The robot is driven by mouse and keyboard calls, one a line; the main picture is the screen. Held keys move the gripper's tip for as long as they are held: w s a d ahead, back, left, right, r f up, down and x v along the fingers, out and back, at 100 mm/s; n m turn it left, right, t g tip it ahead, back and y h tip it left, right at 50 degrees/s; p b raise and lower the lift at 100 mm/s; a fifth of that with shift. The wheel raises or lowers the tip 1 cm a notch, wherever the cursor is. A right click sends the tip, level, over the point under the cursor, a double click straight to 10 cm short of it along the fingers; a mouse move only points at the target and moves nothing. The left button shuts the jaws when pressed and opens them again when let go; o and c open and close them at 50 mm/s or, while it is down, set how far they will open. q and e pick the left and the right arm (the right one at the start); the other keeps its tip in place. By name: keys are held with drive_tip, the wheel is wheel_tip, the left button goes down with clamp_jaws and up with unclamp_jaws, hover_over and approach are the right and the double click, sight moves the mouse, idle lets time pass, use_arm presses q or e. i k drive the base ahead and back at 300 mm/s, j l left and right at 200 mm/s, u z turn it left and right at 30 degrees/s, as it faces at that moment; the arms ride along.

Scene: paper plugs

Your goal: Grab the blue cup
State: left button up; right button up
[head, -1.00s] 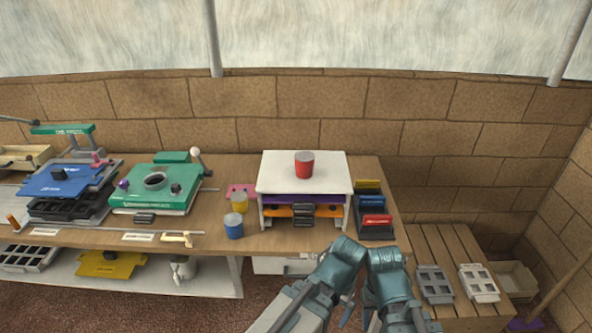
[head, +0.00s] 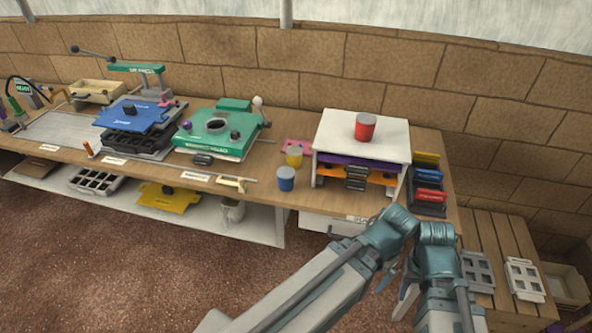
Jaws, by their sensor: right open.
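The blue cup (head: 286,180) stands upright near the front edge of the workbench (head: 262,205), with a pale grey top. A yellow cup (head: 294,157) stands just behind it, and a red cup (head: 365,127) stands on a white raised shelf (head: 334,136) to the right. My right gripper (head: 396,288) is partly hidden among my folded arm links, low in the picture, in front of the bench. It is open, apart from the blue cup and to its lower right. My left gripper is not in view.
A green press (head: 203,142) and a blue-topped press (head: 124,116) stand to the left on the bench. A rack of coloured blocks (head: 428,205) stands right of the shelf. A small beige-handled tool (head: 237,183) lies left of the blue cup.

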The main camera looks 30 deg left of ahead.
sight(286, 175)
drive_tip(key=i+l+u, duration=0.25)
drive_tip(key=l+u, duration=0.2)
drive_tip(key=l, duration=0.3)
drive_tip(key=i+l+u, duration=0.1)
drive_tip(key=l+u, duration=0.15)
drive_tip(key=l, duration=0.15)
